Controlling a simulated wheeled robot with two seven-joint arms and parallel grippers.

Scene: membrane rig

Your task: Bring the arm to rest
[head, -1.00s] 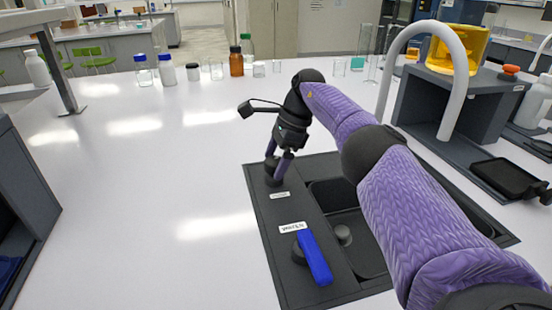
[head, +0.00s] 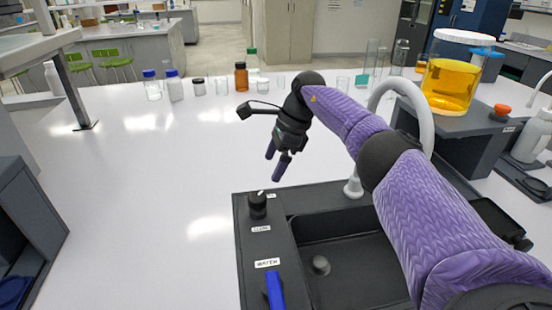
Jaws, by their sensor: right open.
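My right arm comes in from the right, purple with black joints. Its gripper (head: 278,168) hangs with fingers down, open and empty, in the air over the back edge of the dark sink panel. It is above and apart from a black knob (head: 258,205) on that panel. A blue lever handle (head: 275,290) stands on the panel by a label that reads like "WATER", partly cut off by the bottom edge. My left gripper is not in view.
The dark sink (head: 345,255) has a curved grey tap (head: 430,130). A jar of orange liquid (head: 450,85) stands on a dark stand at right. Bottles, including a brown one (head: 241,77), line the back of the white bench (head: 140,200), whose left part is clear.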

